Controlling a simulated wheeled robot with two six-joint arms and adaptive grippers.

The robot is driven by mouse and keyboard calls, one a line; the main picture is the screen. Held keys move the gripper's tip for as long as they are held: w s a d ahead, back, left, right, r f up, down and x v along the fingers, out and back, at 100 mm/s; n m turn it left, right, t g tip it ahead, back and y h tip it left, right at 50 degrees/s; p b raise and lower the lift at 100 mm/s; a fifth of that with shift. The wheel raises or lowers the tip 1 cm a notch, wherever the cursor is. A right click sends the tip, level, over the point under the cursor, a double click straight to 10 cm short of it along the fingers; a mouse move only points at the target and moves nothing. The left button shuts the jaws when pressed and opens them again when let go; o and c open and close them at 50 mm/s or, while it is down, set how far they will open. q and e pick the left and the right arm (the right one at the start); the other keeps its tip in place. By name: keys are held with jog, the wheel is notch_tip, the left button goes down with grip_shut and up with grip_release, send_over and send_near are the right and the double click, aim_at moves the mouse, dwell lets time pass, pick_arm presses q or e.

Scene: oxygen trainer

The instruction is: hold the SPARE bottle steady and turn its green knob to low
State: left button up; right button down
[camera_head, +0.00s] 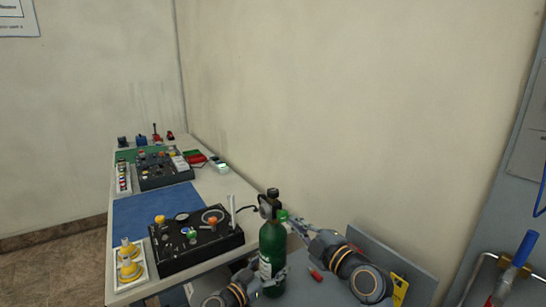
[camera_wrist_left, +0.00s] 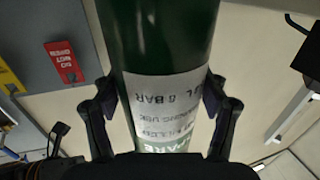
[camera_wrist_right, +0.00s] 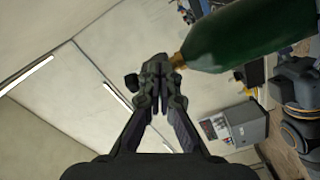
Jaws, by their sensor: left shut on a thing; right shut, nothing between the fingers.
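The SPARE bottle (camera_head: 272,244) is dark green and stands upright at the table's right end, a black valve fitting (camera_head: 268,203) on top. Its green knob (camera_head: 283,215) shows at the right of the fitting. My left gripper (camera_head: 266,283) is shut around the lower body; in the left wrist view the fingers clasp the bottle (camera_wrist_left: 165,38) at its white label (camera_wrist_left: 165,105). My right gripper (camera_head: 291,222) is shut and empty beside the neck, close to the knob. In the right wrist view its closed fingertips (camera_wrist_right: 160,76) lie by the bottle's neck; I cannot tell whether they touch, and the green knob is hidden.
A black control panel (camera_head: 200,248) with knobs and a tray of yellow-topped parts (camera_head: 130,262) sit on the table left of the bottle. A blue mat (camera_head: 155,211) lies behind. A wall stands behind the right arm. A red tag (camera_head: 315,273) is near the right arm.

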jog(key=shift+s+a+f, duration=0.2)
jog(key=shift+a+f, duration=0.2)
jog(key=shift+f, duration=0.1)
jog(key=v, duration=0.6)
jog(key=shift+d, duration=0.35)
jog(key=shift+w, duration=0.2)
